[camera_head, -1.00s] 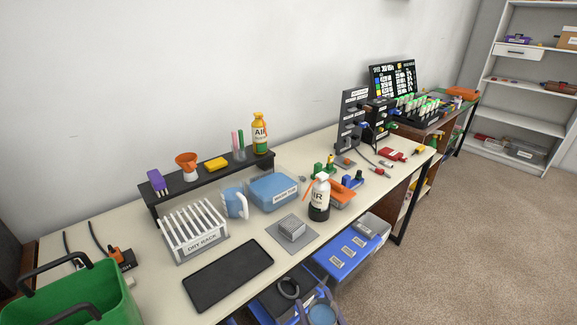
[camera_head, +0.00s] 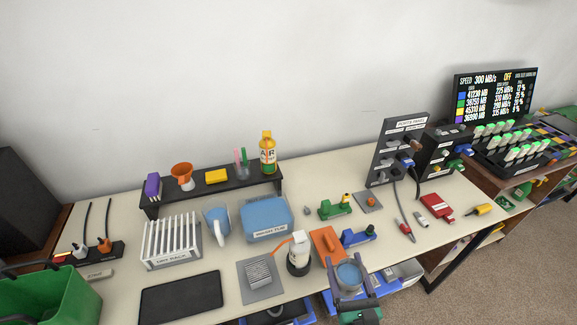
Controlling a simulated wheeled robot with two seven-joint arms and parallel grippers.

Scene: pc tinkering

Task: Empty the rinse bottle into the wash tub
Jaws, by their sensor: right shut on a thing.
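A white bottle with a dark base and an orange spout (camera_head: 299,255) stands upright on the table and looks like the rinse bottle; its label is not readable now. The blue wash tub (camera_head: 268,216) stands behind it, to the left. My right gripper (camera_head: 349,276) is at the table's front edge, right of the bottle and apart from it. It is shut on a round blue thing whose top shows between the fingers. The rest of that thing is hidden. My left gripper is not in view.
A grey pad with a block (camera_head: 246,291) lies left of the bottle, an orange item (camera_head: 325,245) right of it. A dark shelf (camera_head: 222,190) is behind; a panel (camera_head: 392,155) stands right.

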